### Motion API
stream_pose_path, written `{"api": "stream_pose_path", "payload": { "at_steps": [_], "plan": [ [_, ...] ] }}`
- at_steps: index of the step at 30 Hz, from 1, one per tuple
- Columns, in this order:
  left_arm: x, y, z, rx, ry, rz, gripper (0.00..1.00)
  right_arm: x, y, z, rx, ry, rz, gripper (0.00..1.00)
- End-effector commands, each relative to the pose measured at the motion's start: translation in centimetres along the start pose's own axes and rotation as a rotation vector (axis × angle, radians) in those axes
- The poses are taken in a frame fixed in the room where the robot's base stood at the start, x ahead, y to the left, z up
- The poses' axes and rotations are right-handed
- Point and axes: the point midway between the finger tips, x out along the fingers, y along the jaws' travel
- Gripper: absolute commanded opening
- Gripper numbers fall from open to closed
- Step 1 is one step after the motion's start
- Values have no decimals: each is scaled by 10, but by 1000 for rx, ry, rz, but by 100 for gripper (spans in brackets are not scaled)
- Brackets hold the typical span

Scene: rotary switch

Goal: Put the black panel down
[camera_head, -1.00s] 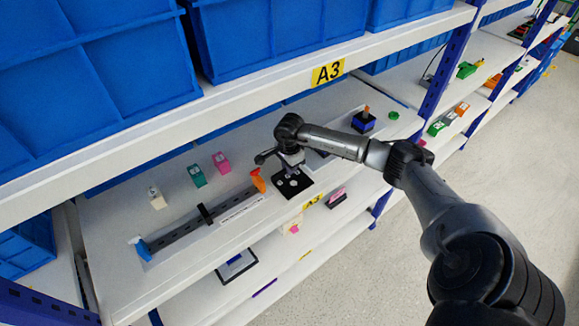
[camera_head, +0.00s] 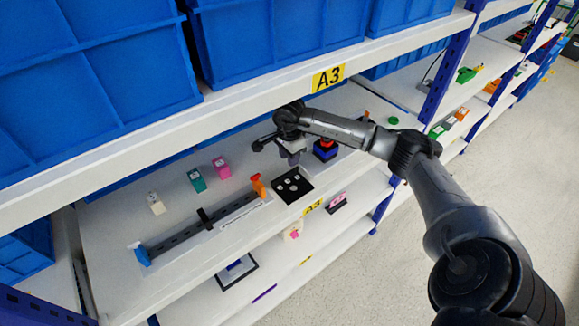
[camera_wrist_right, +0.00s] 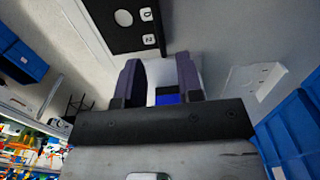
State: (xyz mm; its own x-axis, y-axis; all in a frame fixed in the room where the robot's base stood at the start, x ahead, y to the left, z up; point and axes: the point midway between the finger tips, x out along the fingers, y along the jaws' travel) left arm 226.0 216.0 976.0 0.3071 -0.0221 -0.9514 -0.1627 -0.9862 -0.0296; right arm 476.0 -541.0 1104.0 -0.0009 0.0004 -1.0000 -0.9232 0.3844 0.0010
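The black panel (camera_head: 280,197) lies flat on the white shelf, with several white labelled squares on it. In the right wrist view the panel (camera_wrist_right: 122,42) shows at the top, beyond the fingertips. My right gripper (camera_head: 290,158) is above and behind the panel in the head view, apart from it. In the right wrist view its two fingers (camera_wrist_right: 160,66) are spread with a gap between them and hold nothing. My left gripper is in neither view.
A long dark rail (camera_head: 190,232) with an orange end piece (camera_head: 258,185) lies left of the panel. Pink (camera_head: 221,168), teal (camera_head: 197,180) and white (camera_head: 156,203) blocks stand behind it. A blue and red switch (camera_head: 325,149) stands to the right. The upper shelf edge (camera_head: 240,97) overhangs.

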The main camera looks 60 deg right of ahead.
Motion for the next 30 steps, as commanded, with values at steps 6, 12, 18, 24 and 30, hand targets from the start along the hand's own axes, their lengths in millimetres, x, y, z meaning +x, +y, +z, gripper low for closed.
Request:
{"api": "stream_pose_path", "payload": {
  "at_steps": [6,12,18,24,30],
  "plan": [
    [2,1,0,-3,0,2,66,-32,0,0,0,1,-2,34],
    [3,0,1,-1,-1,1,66,-46,0,0,0,0,0,34],
    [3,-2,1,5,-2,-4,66,-49,0,0,0,0,1,34],
    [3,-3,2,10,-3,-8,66,-49,0,0,0,0,0,34],
    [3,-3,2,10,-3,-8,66,-48,0,0,0,0,0,34]
  ]
}}
